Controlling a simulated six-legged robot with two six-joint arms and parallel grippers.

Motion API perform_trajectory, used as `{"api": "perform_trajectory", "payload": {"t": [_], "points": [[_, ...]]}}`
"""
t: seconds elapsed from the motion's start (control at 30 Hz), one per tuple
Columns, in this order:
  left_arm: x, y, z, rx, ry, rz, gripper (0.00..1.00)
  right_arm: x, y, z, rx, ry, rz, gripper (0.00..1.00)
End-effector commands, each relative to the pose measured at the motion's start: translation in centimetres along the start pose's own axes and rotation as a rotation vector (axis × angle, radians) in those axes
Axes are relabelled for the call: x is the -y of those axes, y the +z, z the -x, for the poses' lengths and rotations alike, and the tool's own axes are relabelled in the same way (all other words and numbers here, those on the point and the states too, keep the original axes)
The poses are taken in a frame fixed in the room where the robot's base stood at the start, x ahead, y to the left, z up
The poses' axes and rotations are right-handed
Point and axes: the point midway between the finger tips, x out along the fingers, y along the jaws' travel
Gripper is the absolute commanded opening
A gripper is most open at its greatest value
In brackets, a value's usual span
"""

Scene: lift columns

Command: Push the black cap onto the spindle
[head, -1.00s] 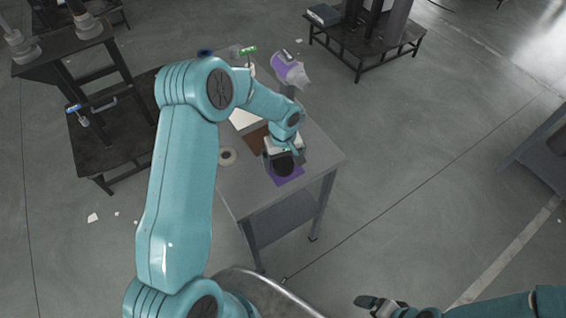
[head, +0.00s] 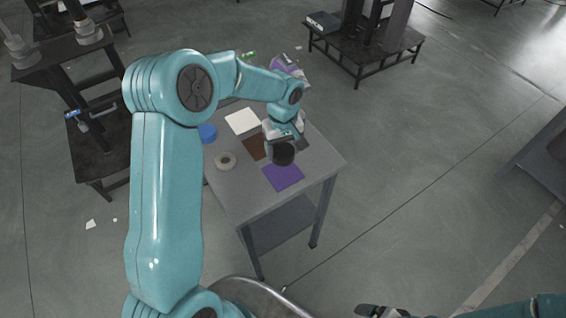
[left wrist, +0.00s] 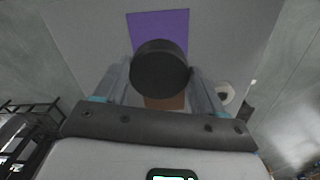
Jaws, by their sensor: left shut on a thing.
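The black cap (head: 283,154) is a dark round piece held in my left gripper (head: 284,146). It appears to be above the table, by the near purple square (head: 284,177). In the left wrist view the cap (left wrist: 160,68) sits between the two fingers (left wrist: 158,88), with the purple square (left wrist: 158,24) behind it. The left gripper is shut on the cap. I cannot make out the spindle; my left arm covers part of the table. My right gripper (head: 378,311) shows only partly at the bottom edge, and its jaws are unclear.
The grey table (head: 230,192) also bears a pale ring (head: 225,161), a blue round piece (head: 207,132), a white square (head: 242,121) and a brown square (head: 254,148). Dark stands (head: 365,52) are at the back. Floor right of the table is clear.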

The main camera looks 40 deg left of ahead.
Motion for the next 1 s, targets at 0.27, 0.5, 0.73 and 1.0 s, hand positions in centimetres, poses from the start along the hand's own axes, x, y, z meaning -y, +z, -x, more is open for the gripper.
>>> {"api": "perform_trajectory", "payload": {"t": [0.27,0.5,0.73,1.0], "points": [[-0.1,0.0,8.1,-0.003,0.004,0.0,0.37,-0.4,0.0,-1.0,0.0,0.0,0.0,0.95],[0.0,0.0,11.8,0.0,0.001,0.0,0.37,-0.3,0.0,-1.0,0.0,0.0,0.0,0.95],[0.0,0.0,13.9,0.001,0.0,0.0,0.37,0.1,0.0,0.4,0.0,0.0,0.0,0.95],[0.0,0.0,13.9,0.001,0.0,0.0,0.37,0.1,0.0,0.3,0.0,0.0,0.0,0.95]]}}
